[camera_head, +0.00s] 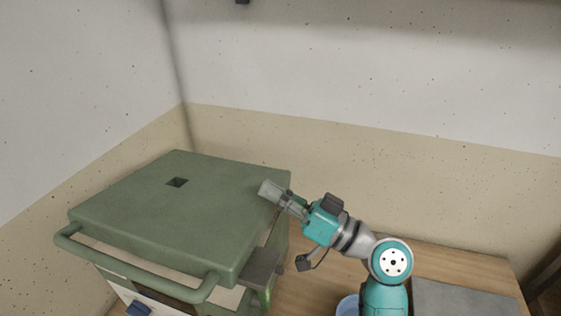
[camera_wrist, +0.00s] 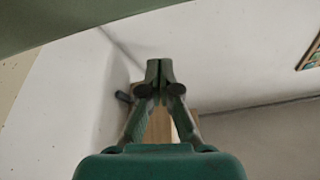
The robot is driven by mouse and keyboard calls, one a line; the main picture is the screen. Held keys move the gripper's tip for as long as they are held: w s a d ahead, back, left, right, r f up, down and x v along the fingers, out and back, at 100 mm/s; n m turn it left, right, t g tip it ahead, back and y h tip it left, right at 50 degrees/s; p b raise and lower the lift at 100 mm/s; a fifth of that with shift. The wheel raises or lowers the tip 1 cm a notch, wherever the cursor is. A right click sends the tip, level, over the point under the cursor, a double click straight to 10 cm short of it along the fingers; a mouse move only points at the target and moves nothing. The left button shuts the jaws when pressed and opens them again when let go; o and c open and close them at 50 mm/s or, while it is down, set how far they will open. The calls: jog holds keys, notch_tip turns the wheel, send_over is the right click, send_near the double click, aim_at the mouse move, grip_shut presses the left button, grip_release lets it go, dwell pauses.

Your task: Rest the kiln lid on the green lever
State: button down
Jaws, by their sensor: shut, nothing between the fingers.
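The green kiln lid (camera_head: 180,205) is a broad slab with a small square hole and a bar handle (camera_head: 130,268) along its front. A gap with a pale rim shows beneath its front edge. My gripper (camera_head: 270,190) is at the lid's right edge, overlapping it in the head view; I cannot tell whether they touch. In the wrist view the gripper (camera_wrist: 160,68) has its fingertips together and empty, and a green surface (camera_wrist: 60,20), likely the lid, spans the upper left. A small green upright part (camera_head: 265,298), possibly the lever, shows below a grey bracket at the kiln's right front.
A grey plate or slab (camera_head: 465,299) lies on the wooden surface (camera_head: 315,285) at right. Walls (camera_head: 380,165) stand behind and left. Bare wood lies between the kiln and my arm.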

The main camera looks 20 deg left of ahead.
jog(key=shift+n+g, duration=0.4)
jog(key=shift+n, duration=0.3)
jog(key=shift+s+f, duration=0.4)
jog(key=shift+f, duration=0.3)
jog(key=shift+s+f, duration=0.45)
jog(key=shift+f, duration=0.3)
jog(key=shift+s+f, duration=0.4)
jog(key=shift+f, duration=0.3)
jog(key=v, duration=1.2)
jog(key=shift+s+a+f, duration=0.1)
jog(key=shift+f, duration=0.05)
